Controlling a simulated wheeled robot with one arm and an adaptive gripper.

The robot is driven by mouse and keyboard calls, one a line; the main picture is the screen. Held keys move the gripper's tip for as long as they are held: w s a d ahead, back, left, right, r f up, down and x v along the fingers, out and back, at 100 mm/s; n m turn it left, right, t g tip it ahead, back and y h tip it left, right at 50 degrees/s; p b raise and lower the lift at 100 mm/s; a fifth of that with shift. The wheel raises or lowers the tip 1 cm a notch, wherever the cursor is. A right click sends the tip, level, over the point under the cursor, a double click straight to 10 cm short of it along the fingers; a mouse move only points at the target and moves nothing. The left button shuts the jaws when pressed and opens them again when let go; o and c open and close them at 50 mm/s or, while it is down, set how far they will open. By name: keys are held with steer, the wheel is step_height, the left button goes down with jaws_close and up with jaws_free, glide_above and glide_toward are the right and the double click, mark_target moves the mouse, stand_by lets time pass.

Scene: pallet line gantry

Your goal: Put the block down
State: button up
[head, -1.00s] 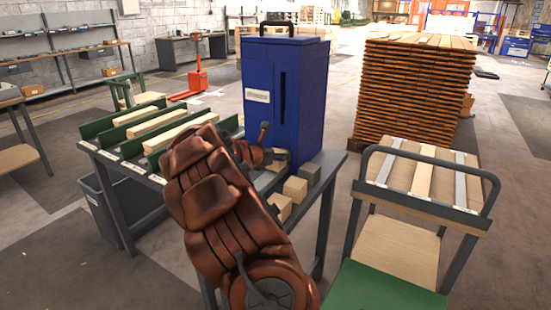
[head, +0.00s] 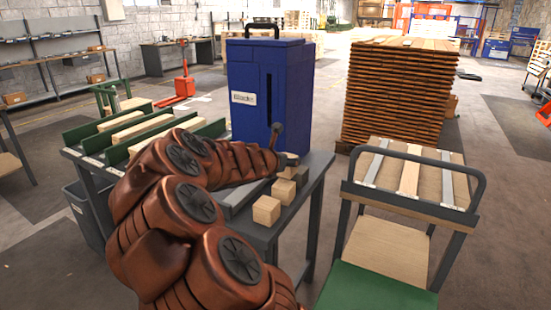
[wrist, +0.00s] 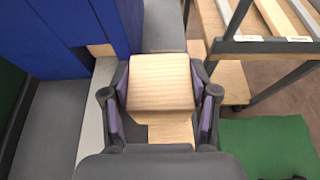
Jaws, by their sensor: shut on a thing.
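My gripper (wrist: 160,108) is shut on a light wooden block (wrist: 160,82), with a purple-padded finger on each side of it. In the head view my gripper (head: 287,159) is at the right part of the grey table, in front of the blue cabinet, and hides most of what it holds. A second wooden block (wrist: 171,133) shows below the held one in the wrist view. On the table's right side, a row holds wooden blocks (head: 266,210) and a greyer one. I cannot tell whether the held block touches the table.
The tall blue cabinet (head: 264,95) stands on the table behind my gripper. Green-sided channels (head: 140,128) with wooden bars are at the table's left. A cart with a rail (head: 412,160) stands right of the table, and a stack of boards (head: 405,95) is behind it.

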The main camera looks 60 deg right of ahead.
steer(key=shift+s+a+r+b, duration=0.15)
steer(key=shift+s+a, duration=0.1)
steer(key=shift+s, duration=0.55)
steer(key=shift+s+a+r+b, duration=0.1)
steer(key=shift+s+a, duration=0.1)
steer(key=shift+s, duration=0.6)
steer(key=shift+s+a+r+b, duration=0.15)
steer(key=shift+s+a, duration=0.1)
steer(key=shift+s, duration=0.55)
steer(key=shift+f, duration=0.1)
